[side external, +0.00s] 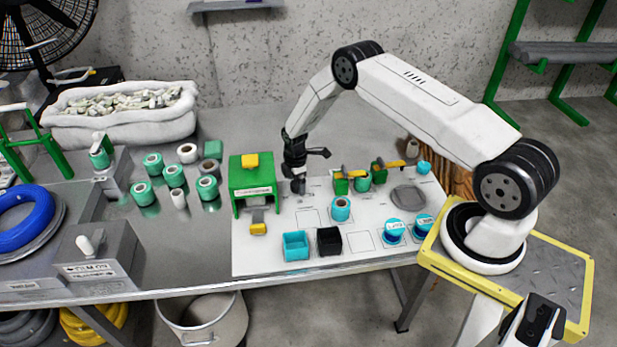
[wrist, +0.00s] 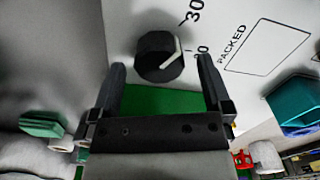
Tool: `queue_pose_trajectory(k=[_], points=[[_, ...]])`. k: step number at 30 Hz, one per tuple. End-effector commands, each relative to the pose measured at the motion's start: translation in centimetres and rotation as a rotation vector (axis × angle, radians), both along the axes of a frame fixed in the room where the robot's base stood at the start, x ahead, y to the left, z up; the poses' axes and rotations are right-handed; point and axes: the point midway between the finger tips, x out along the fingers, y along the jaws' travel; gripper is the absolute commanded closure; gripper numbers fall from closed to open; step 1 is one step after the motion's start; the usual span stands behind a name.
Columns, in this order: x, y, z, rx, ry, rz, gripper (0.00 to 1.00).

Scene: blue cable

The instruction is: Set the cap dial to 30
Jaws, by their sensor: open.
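The cap dial (wrist: 157,57) is a round black knob with a white pointer line, on the white board. In the wrist view a large "30" (wrist: 191,13) is printed above and right of it. A second, partly hidden number (wrist: 201,50) is at its right, with a tick mark. The pointer's outer end leans up and right, towards the side with these numbers; its exact reading is unclear. My gripper (wrist: 161,66) is open, its fingers on either side of the knob in the picture, with visible gaps. In the side view my gripper (side external: 297,166) is low over the board, mostly hiding the dial.
A green press (side external: 252,185) stands close left of my gripper. Green-and-yellow holders (side external: 358,180) stand close right. A cyan bin (side external: 295,247), a black bin (side external: 329,241) and a cyan spool (side external: 341,208) are nearer the front. A "PACKED" outline (wrist: 267,47) is bare.

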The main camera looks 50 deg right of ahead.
Motion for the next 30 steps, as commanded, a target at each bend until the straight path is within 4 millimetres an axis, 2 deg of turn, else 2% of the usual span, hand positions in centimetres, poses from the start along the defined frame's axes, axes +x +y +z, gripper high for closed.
queue_pose_trajectory(k=[18,30], points=[[0.0,0.0,6.2,0.000,-0.001,0.001,0.00],[0.0,0.0,7.2,0.000,0.000,0.001,0.00]])
